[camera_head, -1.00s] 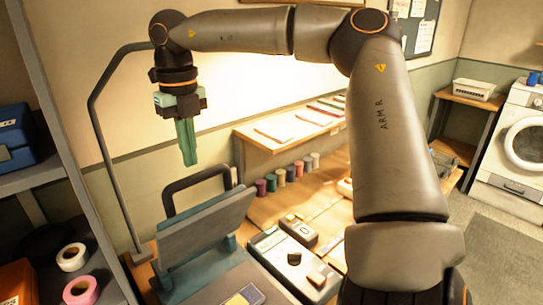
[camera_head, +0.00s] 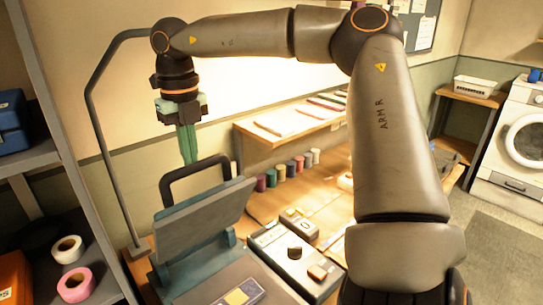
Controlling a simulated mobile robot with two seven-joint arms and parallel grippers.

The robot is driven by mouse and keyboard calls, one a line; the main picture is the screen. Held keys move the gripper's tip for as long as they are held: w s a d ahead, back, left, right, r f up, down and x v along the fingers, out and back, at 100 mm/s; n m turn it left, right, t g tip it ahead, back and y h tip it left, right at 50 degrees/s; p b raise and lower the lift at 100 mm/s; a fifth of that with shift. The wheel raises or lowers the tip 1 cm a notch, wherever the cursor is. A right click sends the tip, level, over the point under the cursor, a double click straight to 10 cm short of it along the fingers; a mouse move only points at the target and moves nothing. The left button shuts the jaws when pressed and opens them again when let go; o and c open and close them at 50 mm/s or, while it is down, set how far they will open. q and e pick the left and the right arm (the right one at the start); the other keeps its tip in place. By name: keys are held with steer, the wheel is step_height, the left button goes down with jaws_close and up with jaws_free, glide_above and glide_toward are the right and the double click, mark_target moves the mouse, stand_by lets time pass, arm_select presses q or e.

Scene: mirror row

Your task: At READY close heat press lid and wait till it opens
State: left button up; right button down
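The heat press stands at the left end of the bench. Its grey-blue lid (camera_head: 205,218) is raised and tilted, with a dark loop handle (camera_head: 166,187) at its top edge. A dark lower plate carries a small patch (camera_head: 240,293) with a yellow square, cut by the bottom edge. My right gripper (camera_head: 191,160) hangs fingers down, just above the lid handle and apparently apart from it. Its green fingers look shut together, with nothing between them. A control box (camera_head: 292,262) with a dark knob and an orange button is beside the press. No READY sign is legible. My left gripper is out of view.
A grey bent pole (camera_head: 107,160) rises left of the press. A shelf (camera_head: 45,162) with tape rolls stands at far left. Several thread spools (camera_head: 281,173) line the bench back under a raised ledge (camera_head: 262,139). My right arm hides the bench's right part.

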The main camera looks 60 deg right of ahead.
steer(key=shift+s+a+f+b, duration=0.2)
steer(key=shift+s+f+b, duration=0.1)
steer(key=shift+s+b, duration=0.3)
steer(key=shift+s+a+f+b, duration=0.25)
steer(key=shift+s+b, duration=0.25)
steer(key=shift+s, duration=0.55)
steer(key=shift+s+a+f+b, duration=0.2)
steer(key=shift+s+f+b, duration=0.15)
steer(key=shift+b, duration=0.25)
steer(key=shift+s+a+f+b, duration=0.15)
steer(key=shift+s+f+b, duration=0.1)
steer(key=shift+s+b, duration=0.25)
steer(key=shift+s+a+f+b, duration=0.2)
steer(key=shift+s+b, duration=0.15)
steer(key=shift+s, duration=0.45)
